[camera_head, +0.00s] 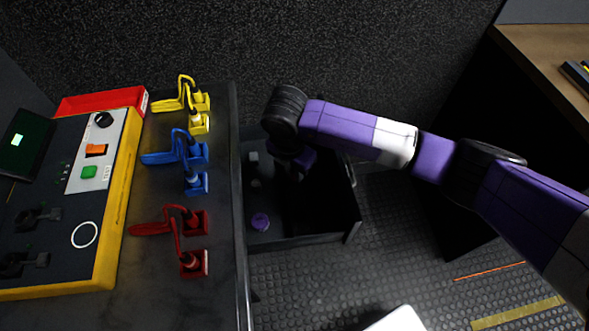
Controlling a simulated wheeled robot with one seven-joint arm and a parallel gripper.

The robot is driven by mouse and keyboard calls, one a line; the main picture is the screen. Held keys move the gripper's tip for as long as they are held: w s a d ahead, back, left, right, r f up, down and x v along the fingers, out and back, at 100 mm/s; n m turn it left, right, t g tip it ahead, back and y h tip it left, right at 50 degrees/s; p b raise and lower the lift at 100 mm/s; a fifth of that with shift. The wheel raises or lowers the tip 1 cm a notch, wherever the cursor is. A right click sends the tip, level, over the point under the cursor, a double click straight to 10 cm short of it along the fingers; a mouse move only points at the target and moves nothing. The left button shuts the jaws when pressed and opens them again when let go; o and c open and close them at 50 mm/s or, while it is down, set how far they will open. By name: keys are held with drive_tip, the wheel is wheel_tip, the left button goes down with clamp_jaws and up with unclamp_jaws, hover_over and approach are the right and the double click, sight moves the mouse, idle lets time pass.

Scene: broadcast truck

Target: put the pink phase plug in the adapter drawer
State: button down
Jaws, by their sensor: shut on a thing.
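The open drawer (302,242) is a dark, deep box sticking out to the right of the workbench. My gripper (292,192) points down into the drawer area from above, at the end of my purple and white arm. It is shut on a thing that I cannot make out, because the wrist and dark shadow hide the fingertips. A round purple piece (260,222) lies in the drawer's front left part, apart from my gripper. I cannot pick out a clearly pink phase plug in this view.
Small grey pieces (253,157) lie along the drawer's left side. Yellow (199,112), blue (196,166) and red (194,236) connectors with levers stand on the bench, left of the drawer. A yellow-edged control panel (122,205) is further left. A wooden desk (548,60) is at the back right.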

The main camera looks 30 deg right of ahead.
drive_tip(key=shift+f, duration=0.3)
drive_tip(key=c, duration=1.3)
unclamp_jaws()
drive_tip(key=shift+r, duration=0.15)
drive_tip(key=r, duration=0.4)
drive_tip(key=a+r+p, duration=0.1)
drive_tip(key=r, duration=0.8)
drive_tip(key=shift+s+a, duration=0.15)
drive_tip(key=shift+s, duration=0.2)
drive_tip(key=shift+f, duration=0.1)
